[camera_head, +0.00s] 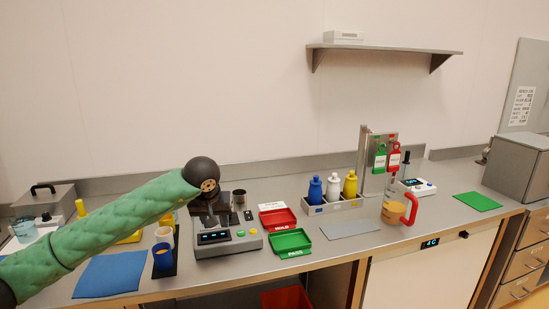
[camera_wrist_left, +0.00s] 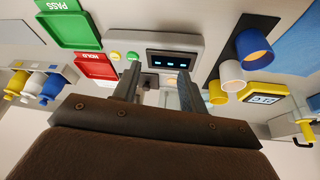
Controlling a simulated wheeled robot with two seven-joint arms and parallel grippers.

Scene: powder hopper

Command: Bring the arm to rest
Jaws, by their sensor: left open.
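My left arm (camera_head: 110,222) in its green sleeve reaches in from the left, ending at a black wrist joint. My left gripper (camera_wrist_left: 158,88) is open in the left wrist view, its two grey fingers apart with nothing held between them. That device also shows beyond the fingers in the left wrist view (camera_wrist_left: 152,42). My right gripper is not in view.
A dark metal cup (camera_head: 239,198) stands close by the gripper. Red HOLD (camera_head: 277,219) and green PASS (camera_head: 290,241) trays lie right of the device; blue (camera_head: 163,257) and white cups stand left. A bottle rack (camera_head: 333,207) and orange-filled jug (camera_head: 394,212) stand farther right.

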